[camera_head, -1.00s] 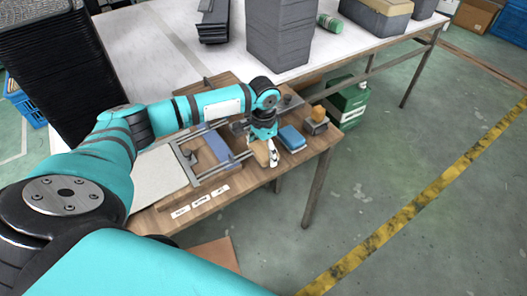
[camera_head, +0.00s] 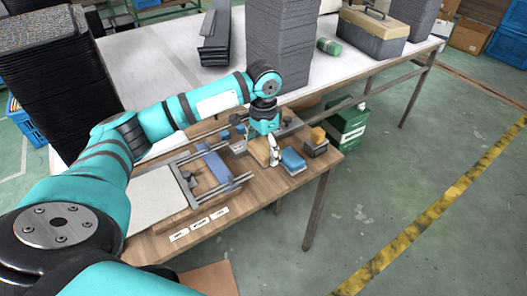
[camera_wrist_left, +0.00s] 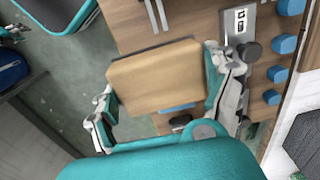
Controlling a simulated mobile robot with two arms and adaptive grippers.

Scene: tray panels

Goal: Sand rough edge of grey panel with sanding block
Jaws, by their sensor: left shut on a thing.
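My left gripper (camera_head: 266,140) is shut on a tan block, over the right part of the wooden workbench. In the left wrist view the tan block (camera_wrist_left: 155,77) fills the space between the two fingers (camera_wrist_left: 160,100). A pale grey flat sheet (camera_head: 155,198) lies on the left of the bench, apart from the gripper; I cannot tell whether it is the grey panel. A blue-grey bar (camera_head: 217,167) sits in a metal rail fixture (camera_head: 190,188) between them. A blue block (camera_head: 293,161) lies just right of the gripper. My right gripper is not in view.
An orange-topped item (camera_head: 317,142) stands at the bench's right end. Tall dark grey stacks (camera_head: 280,45) stand on the white table (camera_head: 160,55) behind. A green container (camera_head: 347,128) is below the bench end. White labels (camera_head: 200,223) line the front edge. The floor at right is clear.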

